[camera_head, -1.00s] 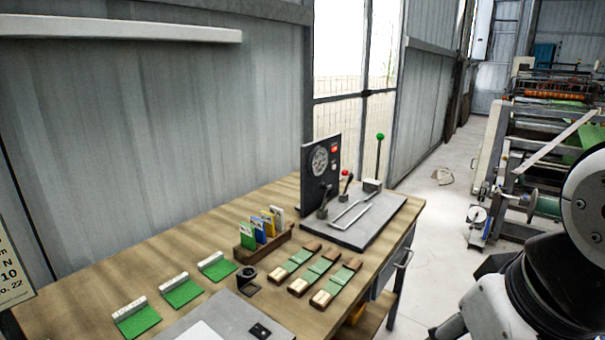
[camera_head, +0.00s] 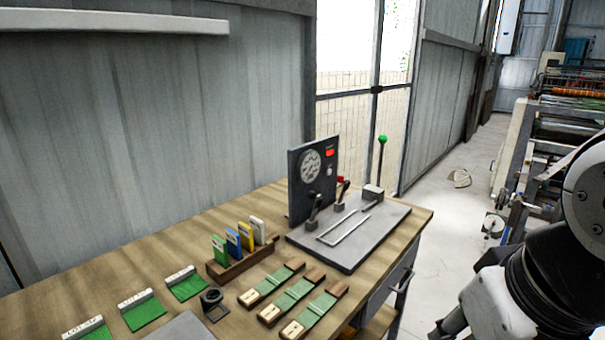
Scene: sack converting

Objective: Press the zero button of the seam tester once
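The seam tester stands at the far right end of the wooden bench. It has an upright dark panel (camera_head: 297,187) with a round dial (camera_head: 311,165), a red element (camera_head: 330,153) and a small pale round button (camera_head: 329,171) below it. Its grey base plate (camera_head: 350,243) carries dark clamp levers, a red-knobbed one, and a tall lever with a green knob (camera_head: 382,139). I cannot read which control is the zero button. Part of my arm shows at the right edge, apart from the tester.
On the wooden bench (camera_head: 160,262) are a wooden rack (camera_head: 243,262) of coloured cards, several strip samples (camera_head: 290,294), green swatches (camera_head: 187,284) and a small black ring stand (camera_head: 213,304). A drawer handle (camera_head: 403,281) juts from the bench side.

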